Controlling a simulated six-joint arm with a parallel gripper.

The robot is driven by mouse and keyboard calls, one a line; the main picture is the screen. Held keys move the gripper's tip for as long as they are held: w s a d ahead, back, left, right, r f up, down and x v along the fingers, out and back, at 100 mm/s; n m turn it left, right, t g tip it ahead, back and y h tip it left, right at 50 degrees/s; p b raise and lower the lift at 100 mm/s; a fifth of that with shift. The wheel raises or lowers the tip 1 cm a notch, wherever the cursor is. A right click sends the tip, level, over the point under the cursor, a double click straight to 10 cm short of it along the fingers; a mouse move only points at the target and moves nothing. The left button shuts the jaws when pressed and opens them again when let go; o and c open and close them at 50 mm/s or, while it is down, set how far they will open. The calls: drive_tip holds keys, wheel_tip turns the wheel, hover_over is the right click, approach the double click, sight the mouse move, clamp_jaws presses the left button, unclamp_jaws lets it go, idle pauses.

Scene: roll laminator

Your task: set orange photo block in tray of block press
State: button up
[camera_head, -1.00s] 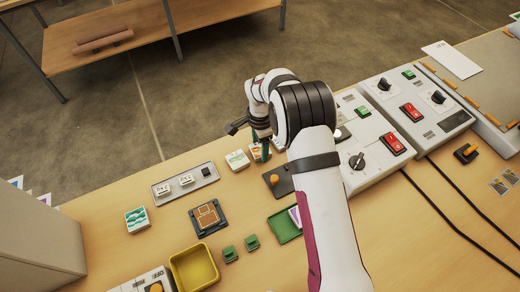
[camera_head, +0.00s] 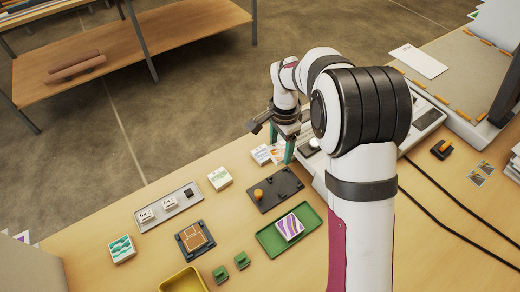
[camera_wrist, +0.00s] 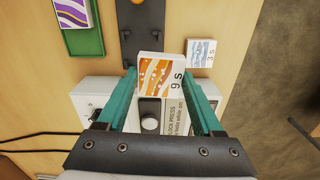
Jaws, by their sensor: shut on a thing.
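The orange photo block (camera_wrist: 160,75), white with orange waves and "9 s" on its side, sits between the teal fingers of my gripper (camera_wrist: 160,84) in the wrist view. My gripper (camera_head: 281,148) is shut on it. In the head view the block (camera_head: 277,155) is partly hidden by a finger. The block press (camera_wrist: 178,116) shows its label and a white round button (camera_wrist: 149,124) below the block in the wrist view; my arm hides most of it in the head view. A dark plate (camera_head: 262,205) with an orange knob lies in front of the press. I cannot tell the block's height.
A pale block marked "3 s" (camera_wrist: 202,52) stands close beside the held block. A green tray (camera_head: 270,240) holds a purple-striped block (camera_head: 290,227).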

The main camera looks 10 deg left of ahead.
sight(285, 183)
drive_tip(key=shift+n, duration=0.4)
drive_tip(key=s+d+f, duration=0.2)
drive_tip(key=f, duration=0.1)
drive_tip(key=shift+s+d, duration=0.25)
drive_tip(key=shift+s, duration=0.1)
drive_tip(key=shift+f, duration=3)
drive_tip(key=shift+f, duration=0.35)
drive_tip(key=o, duration=1.1)
drive_tip(key=shift+r, duration=0.1)
drive_tip(key=shift+r, duration=1.45)
